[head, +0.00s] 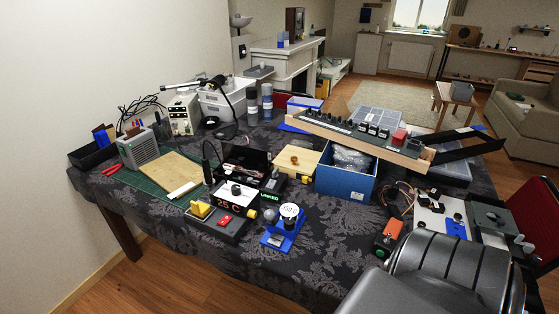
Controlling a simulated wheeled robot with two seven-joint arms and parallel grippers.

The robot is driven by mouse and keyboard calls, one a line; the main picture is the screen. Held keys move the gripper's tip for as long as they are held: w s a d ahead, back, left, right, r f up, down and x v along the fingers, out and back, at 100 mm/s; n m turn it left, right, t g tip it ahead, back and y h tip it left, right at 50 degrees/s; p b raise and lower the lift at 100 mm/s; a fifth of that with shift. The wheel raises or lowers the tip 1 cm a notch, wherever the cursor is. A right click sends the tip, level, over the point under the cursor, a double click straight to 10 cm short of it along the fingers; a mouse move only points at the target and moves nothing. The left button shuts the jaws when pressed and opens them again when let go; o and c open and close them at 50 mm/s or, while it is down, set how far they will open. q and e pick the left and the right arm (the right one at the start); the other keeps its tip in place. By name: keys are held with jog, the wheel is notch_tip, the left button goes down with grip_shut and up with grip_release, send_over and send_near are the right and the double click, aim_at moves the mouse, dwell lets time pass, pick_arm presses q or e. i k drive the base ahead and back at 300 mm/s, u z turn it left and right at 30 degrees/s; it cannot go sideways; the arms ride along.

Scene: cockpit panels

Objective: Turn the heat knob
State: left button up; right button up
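A dark control box with a red readout "25 C" (229,205) and a green "LINKED" display (270,196) stands near the front edge of the table. A round pale knob (236,190) shows on its upper face, and a small yellow knob-like part (252,214) is at its right front corner. I cannot tell which of these is the heat knob, or read any knob's setting. Neither of my grippers is in view.
A tray with a yellow piece (198,209) and red switch (224,219) sits in front. A blue stand with a white dial (289,211) is to the right. A blue box (345,181) stands behind.

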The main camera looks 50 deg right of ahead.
aim_at(236, 189)
jog(key=z, duration=0.9)
jog(key=i, duration=0.95)
jog(key=z, duration=0.75)
